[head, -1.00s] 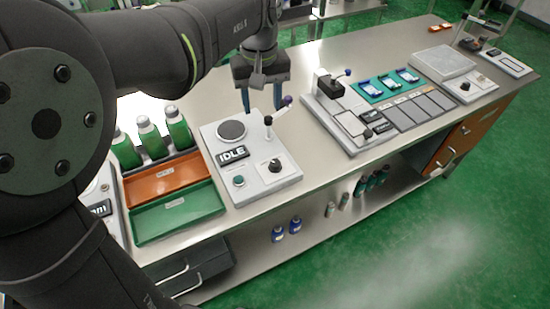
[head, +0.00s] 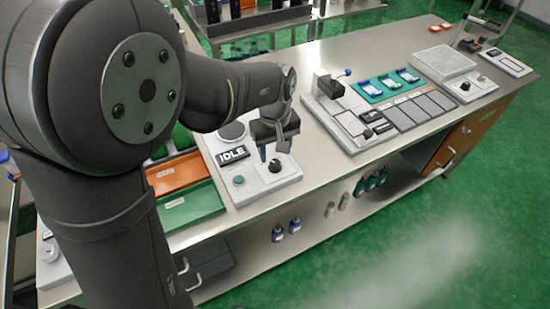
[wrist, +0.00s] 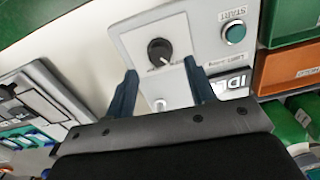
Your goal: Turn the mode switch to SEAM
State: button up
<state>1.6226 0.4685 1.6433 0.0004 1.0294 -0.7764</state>
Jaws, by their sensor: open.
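The mode switch is a round black knob (wrist: 159,50) with a white pointer line, on a pale grey console (wrist: 200,14). In the wrist view it lies just beyond and between my fingertips, apart from both. The line points toward my gripper's side; the lettering around the knob is too small to read. My gripper (wrist: 160,70) is open and empty. In the head view my gripper (head: 274,152) hangs over the right part of the console (head: 258,197), just above the knob (head: 275,165). The console's display (head: 233,154) reads IDLE.
A green START button (wrist: 235,33) sits beside the knob on the console. Orange (head: 178,173) and green (head: 190,206) trays lie to the left. Another station with a black block (head: 330,87) stands to the right, with bare bench between. My arm hides the console's lever.

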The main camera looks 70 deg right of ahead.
aim_at(275, 162)
jog(key=shift+f, duration=2.1)
jog(key=c, duration=1)
jog(key=shift+o, duration=0.2)
jog(key=shift+m, duration=0.4)
jog(key=m, duration=1.3)
jog(key=shift+m, duration=0.3)
